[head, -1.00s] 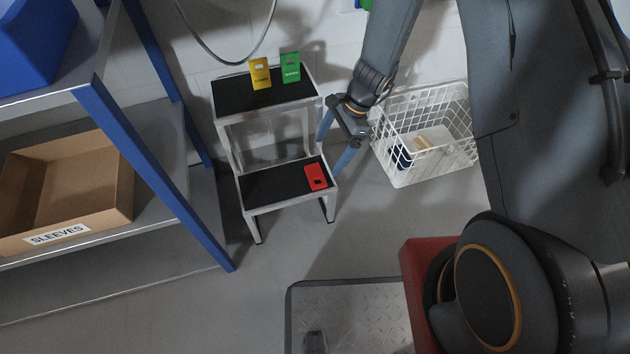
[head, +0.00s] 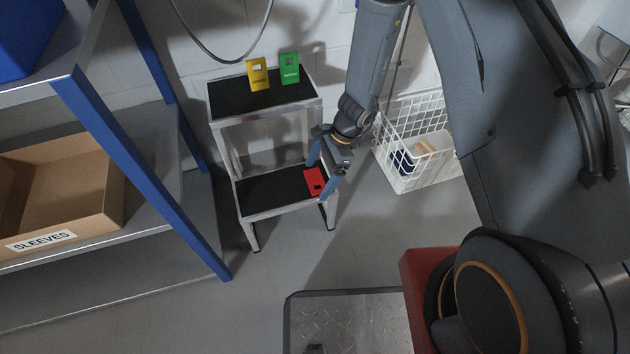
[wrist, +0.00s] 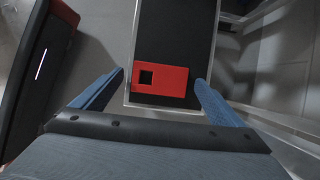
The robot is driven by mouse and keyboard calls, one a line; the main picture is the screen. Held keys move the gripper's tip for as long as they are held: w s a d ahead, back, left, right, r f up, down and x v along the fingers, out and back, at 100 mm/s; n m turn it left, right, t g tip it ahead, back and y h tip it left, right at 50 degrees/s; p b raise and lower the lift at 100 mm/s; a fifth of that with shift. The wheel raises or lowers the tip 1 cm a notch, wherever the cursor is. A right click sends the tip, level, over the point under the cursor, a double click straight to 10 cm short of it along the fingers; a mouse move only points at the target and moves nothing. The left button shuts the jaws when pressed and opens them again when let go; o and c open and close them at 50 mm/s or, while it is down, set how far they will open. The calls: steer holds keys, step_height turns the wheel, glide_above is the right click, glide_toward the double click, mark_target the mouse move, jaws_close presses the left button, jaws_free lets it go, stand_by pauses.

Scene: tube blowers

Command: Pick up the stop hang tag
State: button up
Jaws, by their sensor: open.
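The red hang tag (head: 314,181) lies flat on the right end of the lower step of a small step stool. No lettering on it can be read. In the wrist view the red tag (wrist: 172,80) has a square hole toward its left end and lies near the step's edge. My gripper (head: 322,181) is open and empty. In the wrist view its two blue fingers (wrist: 160,78) stand apart on either side of the tag, and I see no contact. A yellow tag (head: 258,74) and a green tag (head: 289,69) stand on the upper step.
The step stool (head: 262,215) stands against the white wall. A white wire basket (head: 440,170) with several items is to its right. A blue-framed shelf (head: 190,235) with a cardboard box (head: 95,222) labelled SLEEVES is at left. A metal tread plate (head: 350,325) lies in front.

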mark_target(318, 179)
steer(key=shift+c, duration=0.4)
steer(key=c, duration=1.1)
steer(key=shift+r, duration=0.1)
step_height(318, 179, up, 10)
steer(key=p, duration=0.3)
